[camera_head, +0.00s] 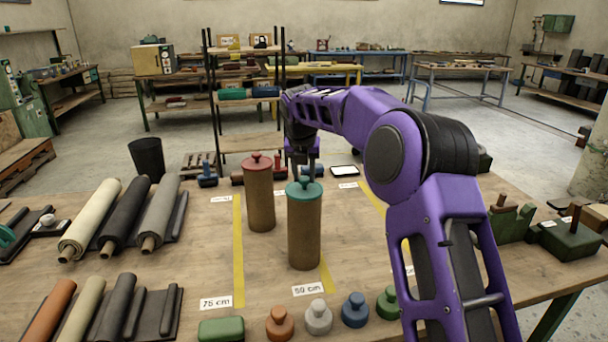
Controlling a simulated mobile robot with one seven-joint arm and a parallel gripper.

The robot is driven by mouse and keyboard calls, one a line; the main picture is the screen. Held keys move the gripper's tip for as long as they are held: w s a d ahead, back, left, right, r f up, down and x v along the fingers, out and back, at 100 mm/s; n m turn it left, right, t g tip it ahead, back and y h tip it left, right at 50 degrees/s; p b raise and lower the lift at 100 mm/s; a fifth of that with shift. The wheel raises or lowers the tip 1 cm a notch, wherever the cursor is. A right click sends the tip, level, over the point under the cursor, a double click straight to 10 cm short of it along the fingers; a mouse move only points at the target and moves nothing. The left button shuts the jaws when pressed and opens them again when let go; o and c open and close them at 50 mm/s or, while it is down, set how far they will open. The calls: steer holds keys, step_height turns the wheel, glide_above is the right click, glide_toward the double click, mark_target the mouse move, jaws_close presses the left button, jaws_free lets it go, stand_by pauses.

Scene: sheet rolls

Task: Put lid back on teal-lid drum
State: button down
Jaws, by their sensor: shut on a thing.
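The teal-lid drum (304,236) is a tall brown cylinder standing upright on the wooden table. The teal lid (304,190) is level at its top; I cannot tell whether it is fully seated or slightly raised. My gripper (304,177) points down over the lid and is shut on its knob, which the fingers partly hide. A second brown drum (259,200) with a red lid (257,162) stands just behind and to the left.
Sheet rolls (124,215) lie on the left of the table (200,265). Several coloured knobbed pieces, including an orange one (280,323), line the front edge. Yellow strips (238,250) mark the tabletop. Green blocks (572,238) sit at the right.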

stand_by(0.4)
jaws_free()
stand_by(0.4)
steer(key=shift+r, duration=3.5)
jaws_close()
